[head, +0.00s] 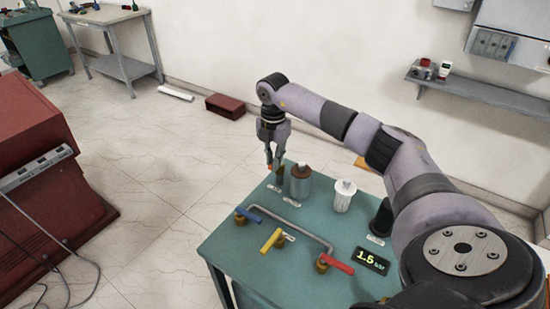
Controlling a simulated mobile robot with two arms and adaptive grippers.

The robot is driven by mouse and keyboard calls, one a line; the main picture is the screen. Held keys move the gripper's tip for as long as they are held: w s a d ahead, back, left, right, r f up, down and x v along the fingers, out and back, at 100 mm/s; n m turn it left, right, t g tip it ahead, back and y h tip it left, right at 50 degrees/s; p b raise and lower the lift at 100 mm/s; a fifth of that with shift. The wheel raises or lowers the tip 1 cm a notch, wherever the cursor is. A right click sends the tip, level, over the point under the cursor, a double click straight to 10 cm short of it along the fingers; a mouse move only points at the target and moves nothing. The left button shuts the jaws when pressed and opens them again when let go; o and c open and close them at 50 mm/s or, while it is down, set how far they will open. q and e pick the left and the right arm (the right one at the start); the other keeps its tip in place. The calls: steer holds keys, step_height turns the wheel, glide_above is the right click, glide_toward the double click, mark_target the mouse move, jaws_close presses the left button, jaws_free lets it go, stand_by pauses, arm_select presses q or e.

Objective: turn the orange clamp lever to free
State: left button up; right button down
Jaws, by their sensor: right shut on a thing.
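My right gripper (272,158) points down at the far left corner of the teal table (225,245). Its fingers are shut on the orange clamp lever (269,167), of which only a small orange bit shows between the tips. The lever's angle is hidden by the fingers. A dark brownish upright part (280,177) stands just beside the fingertips. My left gripper is not in view.
A brown-and-grey cylinder (301,182), a white ribbed bushing (343,197) and a black part (381,218) stand right of the gripper. In front are a grey pipe (290,225), blue (248,214), yellow (271,240) and red (337,262) handles, and a 1.5 display (370,261).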

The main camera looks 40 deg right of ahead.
steer(key=shift+w+r, duration=0.1)
stand_by(0.5)
steer(key=c, duration=1.6)
jaws_free()
step_height(320, 180, up, 12)
